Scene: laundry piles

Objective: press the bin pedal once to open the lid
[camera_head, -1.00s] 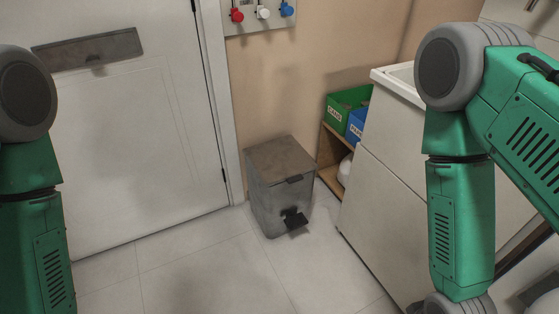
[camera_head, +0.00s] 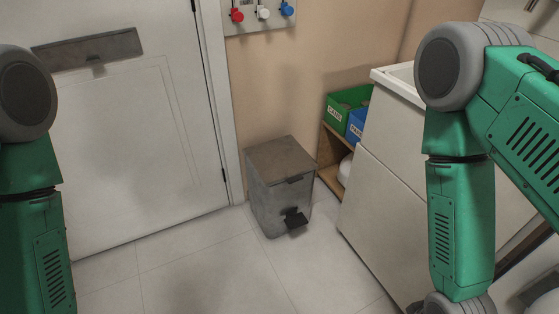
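A grey metal bin (camera_head: 270,205) stands on the floor against the tan wall, just right of the door frame. Its brownish lid (camera_head: 279,160) is closed. A black pedal (camera_head: 296,220) sticks out low at the front of the bin and nothing touches it. My green left arm comes in at the left edge and my green right arm at the right edge. Both grippers are outside the picture, so their state is hidden.
A white door (camera_head: 130,140) is at left. A white cabinet with a basin (camera_head: 388,200) stands right of the bin. Valves hang on the wall above. The tiled floor (camera_head: 210,270) before the bin is clear.

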